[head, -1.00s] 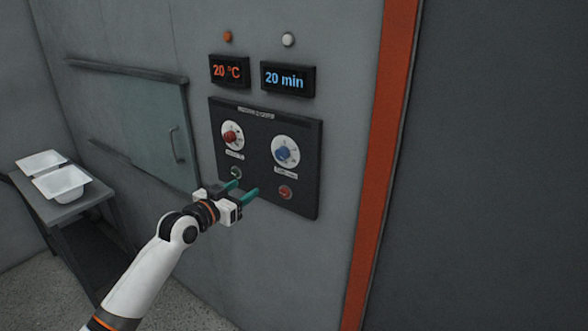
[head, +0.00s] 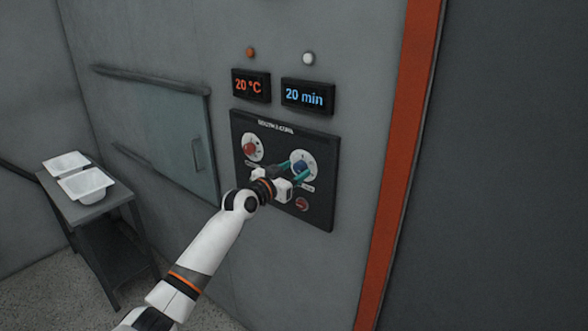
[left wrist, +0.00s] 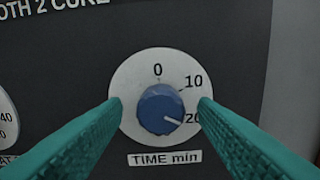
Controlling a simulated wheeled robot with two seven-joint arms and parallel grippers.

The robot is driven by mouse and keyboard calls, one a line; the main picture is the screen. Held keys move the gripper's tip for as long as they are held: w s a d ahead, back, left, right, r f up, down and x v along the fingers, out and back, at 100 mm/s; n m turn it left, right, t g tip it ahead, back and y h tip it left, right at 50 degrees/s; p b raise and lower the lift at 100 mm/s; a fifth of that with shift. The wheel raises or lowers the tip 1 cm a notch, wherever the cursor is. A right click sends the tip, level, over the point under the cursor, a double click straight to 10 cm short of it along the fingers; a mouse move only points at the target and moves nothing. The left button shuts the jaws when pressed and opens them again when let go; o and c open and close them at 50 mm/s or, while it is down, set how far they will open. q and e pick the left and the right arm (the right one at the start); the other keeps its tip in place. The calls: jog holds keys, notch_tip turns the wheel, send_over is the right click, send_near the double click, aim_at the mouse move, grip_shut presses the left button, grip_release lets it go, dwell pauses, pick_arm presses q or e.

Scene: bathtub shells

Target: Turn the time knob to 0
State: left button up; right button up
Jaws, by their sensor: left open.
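The blue time knob (head: 301,167) sits on a white dial on the dark control panel (head: 318,208). In the left wrist view the time knob (left wrist: 161,109) has its pointer mark toward 20, at the lower right; 0 is at the top and 10 at the upper right. A label under it reads "TIME min". The time display (head: 306,96) reads "20 min". My left gripper (head: 293,169) is open in front of the knob, with teal fingers to either side of it in the wrist view (left wrist: 160,115). No contact with the knob shows. My right gripper is not in view.
A red knob (head: 251,147) is left of the time knob, and a red button (head: 302,204) is below it. A temperature display (head: 251,86) reads "20 °C". A side table (head: 92,206) with white trays (head: 86,184) stands at the left. An orange post (head: 399,150) is at the right.

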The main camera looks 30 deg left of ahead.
pick_arm(q)
jog(key=shift+w, duration=0.2)
jog(key=shift+d, duration=0.1)
jog(key=c, duration=1)
